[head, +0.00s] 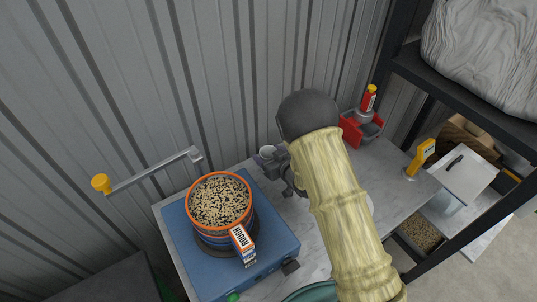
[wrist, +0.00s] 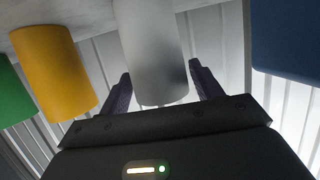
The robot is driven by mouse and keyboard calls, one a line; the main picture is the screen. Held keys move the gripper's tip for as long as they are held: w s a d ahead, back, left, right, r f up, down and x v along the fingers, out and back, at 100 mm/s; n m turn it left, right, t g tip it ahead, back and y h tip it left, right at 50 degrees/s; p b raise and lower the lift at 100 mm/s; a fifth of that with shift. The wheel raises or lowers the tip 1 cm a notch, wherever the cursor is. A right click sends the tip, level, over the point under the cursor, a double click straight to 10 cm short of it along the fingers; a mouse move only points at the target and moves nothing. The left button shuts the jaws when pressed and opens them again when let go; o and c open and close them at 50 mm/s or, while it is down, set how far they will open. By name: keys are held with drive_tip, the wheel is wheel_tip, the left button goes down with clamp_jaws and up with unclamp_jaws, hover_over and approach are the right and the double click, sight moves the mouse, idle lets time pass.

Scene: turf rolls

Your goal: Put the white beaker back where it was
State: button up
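The white beaker (wrist: 152,50) stands out in the middle of the wrist view, between my two dark fingers. The wrist view seems upside down, with the pale worktop along the top. In the head view the beaker (head: 267,150) shows its pale top beside my gripper (head: 272,166), behind the blue base. My arm hides part of the worktop there. Whether the beaker's bottom touches the worktop is hidden.
A yellow cylinder (wrist: 55,68) and a green one (wrist: 14,95) stand beside the beaker. A red holder (head: 352,132) stands at the back; the grey wall is close behind.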

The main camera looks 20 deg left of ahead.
drive_tip(key=shift+o, duration=0.6)
drive_tip(key=shift+r, duration=0.2)
drive_tip(key=b+v, duration=0.3)
drive_tip(key=v, duration=0.9)
